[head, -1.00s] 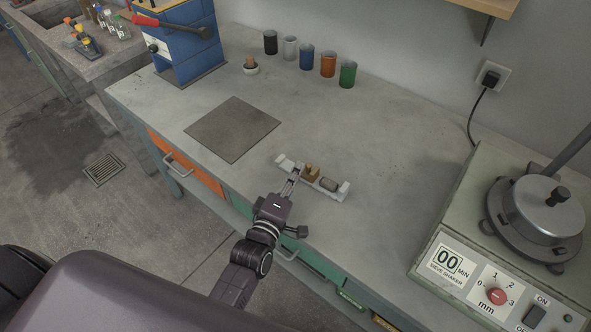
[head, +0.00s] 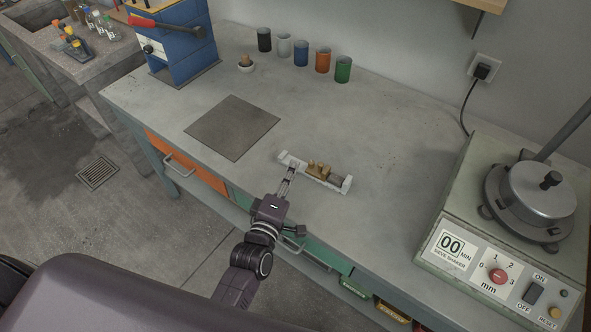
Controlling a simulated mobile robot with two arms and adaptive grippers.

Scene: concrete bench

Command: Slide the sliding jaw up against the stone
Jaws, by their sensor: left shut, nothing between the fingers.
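A pale grey measuring frame (head: 342,187) lies on the bench with a raised end at its right and another at its left. The tan sliding jaw (head: 318,169) sits on it near the middle. The grey-brown stone (head: 337,178) lies between the jaw and the right end. Jaw and stone look very close; whether they touch is too small to tell. My left gripper (head: 293,167) is shut and empty, with its fingertips over the frame's left part, left of the jaw. The fingertips hide part of the frame. My right gripper is not in view.
A dark square mat (head: 233,127) lies left of the frame. A sieve shaker (head: 500,215) stands at the right. The bench behind the frame is clear.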

